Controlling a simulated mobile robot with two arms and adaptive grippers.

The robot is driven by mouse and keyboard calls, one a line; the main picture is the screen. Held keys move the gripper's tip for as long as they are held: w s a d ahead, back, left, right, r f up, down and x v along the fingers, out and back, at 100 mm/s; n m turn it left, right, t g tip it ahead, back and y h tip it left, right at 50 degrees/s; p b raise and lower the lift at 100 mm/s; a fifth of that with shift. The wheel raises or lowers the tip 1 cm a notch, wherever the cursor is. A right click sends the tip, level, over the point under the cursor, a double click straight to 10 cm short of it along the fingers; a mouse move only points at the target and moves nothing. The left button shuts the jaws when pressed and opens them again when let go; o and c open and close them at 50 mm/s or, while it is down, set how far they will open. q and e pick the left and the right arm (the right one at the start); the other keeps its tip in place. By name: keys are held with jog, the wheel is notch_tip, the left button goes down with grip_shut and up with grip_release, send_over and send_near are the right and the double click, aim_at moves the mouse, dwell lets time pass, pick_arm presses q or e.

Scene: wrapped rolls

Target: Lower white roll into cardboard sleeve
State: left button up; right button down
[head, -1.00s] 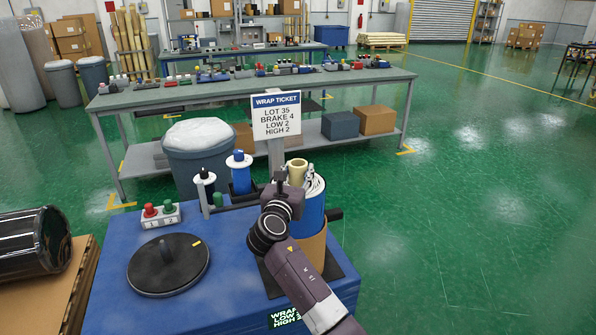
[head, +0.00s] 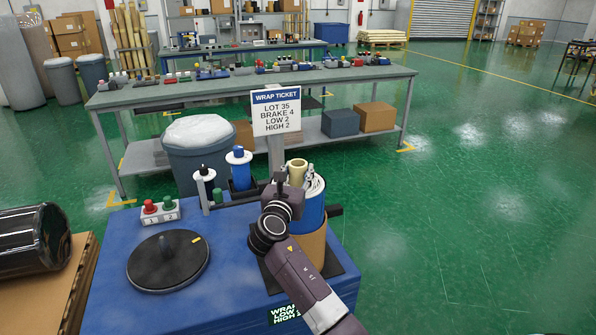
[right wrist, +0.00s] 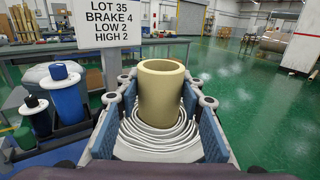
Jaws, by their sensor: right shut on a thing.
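The white roll (right wrist: 155,135) has a cream core tube (right wrist: 160,92) standing up from its wound top. In the right wrist view it sits between the blue-faced fingers of my right gripper (right wrist: 160,110), which is shut on it. In the head view the core (head: 297,171) shows just beyond my right gripper (head: 283,195). A blue surface shows below the white top. The brown cardboard sleeve (head: 313,244) stands upright directly below, on a dark square plate. My wrist hides part of it, and I cannot tell how deep the roll sits. My left gripper is not in view.
A wrap ticket sign (head: 276,113) stands just behind the roll. Small blue and white spools (head: 239,165), a two-button box (head: 160,212) and a black turntable (head: 168,262) are on the blue station (head: 225,295). A black wrapped roll (head: 30,240) lies at far left.

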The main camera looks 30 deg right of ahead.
jog(key=shift+f+b, duration=0.55)
jog(key=shift+f, duration=0.5)
dwell(0.6)
jog(key=c, duration=1.4)
grip_release()
jog(key=shift+o, duration=0.9)
jog(key=shift+s+f, duration=0.1)
jog(key=shift+f, duration=0.15)
jog(key=v, duration=1.2)
jog(key=shift+r, duration=0.15)
